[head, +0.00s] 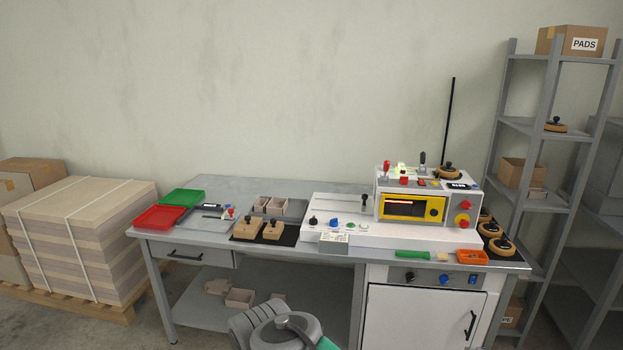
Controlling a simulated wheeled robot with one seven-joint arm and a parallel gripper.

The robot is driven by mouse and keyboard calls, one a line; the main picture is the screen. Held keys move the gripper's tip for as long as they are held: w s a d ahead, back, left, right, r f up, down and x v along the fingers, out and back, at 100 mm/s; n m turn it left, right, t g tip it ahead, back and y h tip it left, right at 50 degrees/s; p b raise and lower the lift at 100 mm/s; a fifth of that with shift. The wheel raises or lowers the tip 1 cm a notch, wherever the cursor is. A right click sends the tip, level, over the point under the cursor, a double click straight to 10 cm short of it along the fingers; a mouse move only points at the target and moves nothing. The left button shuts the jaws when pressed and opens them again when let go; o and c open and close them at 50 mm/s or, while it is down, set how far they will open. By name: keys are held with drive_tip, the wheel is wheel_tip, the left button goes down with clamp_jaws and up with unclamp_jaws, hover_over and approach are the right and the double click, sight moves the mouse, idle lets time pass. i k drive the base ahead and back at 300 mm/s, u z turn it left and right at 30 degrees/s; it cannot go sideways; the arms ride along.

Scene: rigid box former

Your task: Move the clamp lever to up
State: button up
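Several levers show in the head view, and I cannot read which one is labelled as the clamp lever. A black-knobbed lever (364,203) stands upright at the slot on the white machine bed (335,206). A red-handled lever (386,170) and a dark-knobbed lever (422,160) stand on top of the white machine housing (466,203). My arm shows only as grey rounded links at the bottom centre, in front of the bench and well short of the machine. My gripper's fingers cannot be seen.
The machine stands on a grey bench (222,252). Red (158,218) and green (182,197) trays lie at its left; wooden-handled blocks (247,228) sit mid-bench. A green-handled tool (412,254) and orange bin (472,257) lie at the front right. Shelving (541,125) stands at right.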

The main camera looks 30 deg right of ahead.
sight(387, 164)
drive_tip(key=i, duration=1.5)
drive_tip(key=z, duration=1.6)
drive_tip(key=i, duration=1)
drive_tip(key=z, duration=0.85)
